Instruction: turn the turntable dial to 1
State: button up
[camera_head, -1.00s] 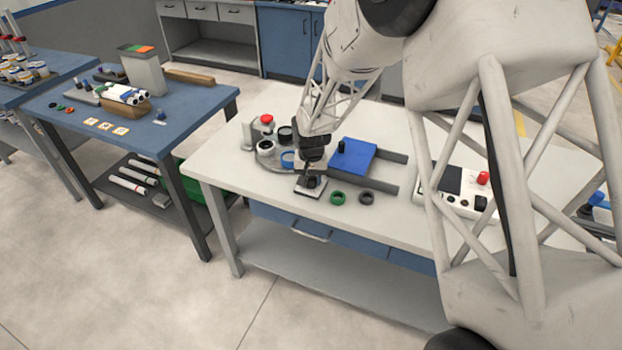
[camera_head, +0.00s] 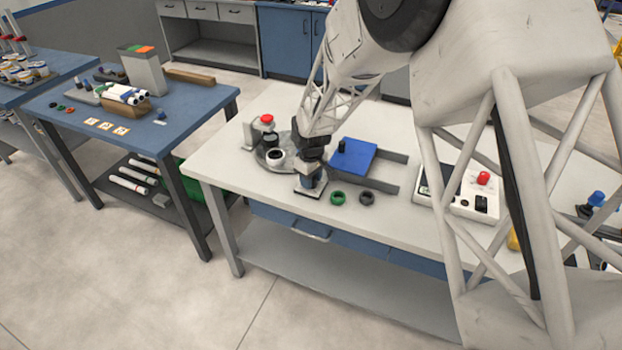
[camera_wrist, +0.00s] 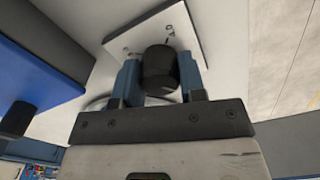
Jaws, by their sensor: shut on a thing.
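The dial is a black knob (camera_wrist: 159,72) on a white plate (camera_wrist: 196,32), which also shows in the head view at the bench's front edge (camera_head: 299,191). My gripper (camera_wrist: 159,64) has its two blue fingers shut on either side of the knob. In the head view my gripper (camera_head: 311,178) points down over the plate and hides most of the knob. The turntable (camera_head: 260,158) is a round grey disc behind and left of the plate, carrying cups, one of them white with a dark opening (camera_head: 277,156). My wrist hides its right part. I cannot read the dial's marks.
Right of my gripper are a blue block (camera_head: 353,154) with a black knob, a green ring (camera_head: 338,198) and a dark ring (camera_head: 367,198). A red-topped device (camera_head: 266,122) stands behind the turntable. A control box (camera_head: 462,192) with a red button stands further right.

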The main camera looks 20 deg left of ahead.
jog(key=shift+n, duration=0.6)
jog(key=o, duration=0.9)
jog(key=shift+r, duration=0.1)
jog(key=shift+r, duration=3.8)
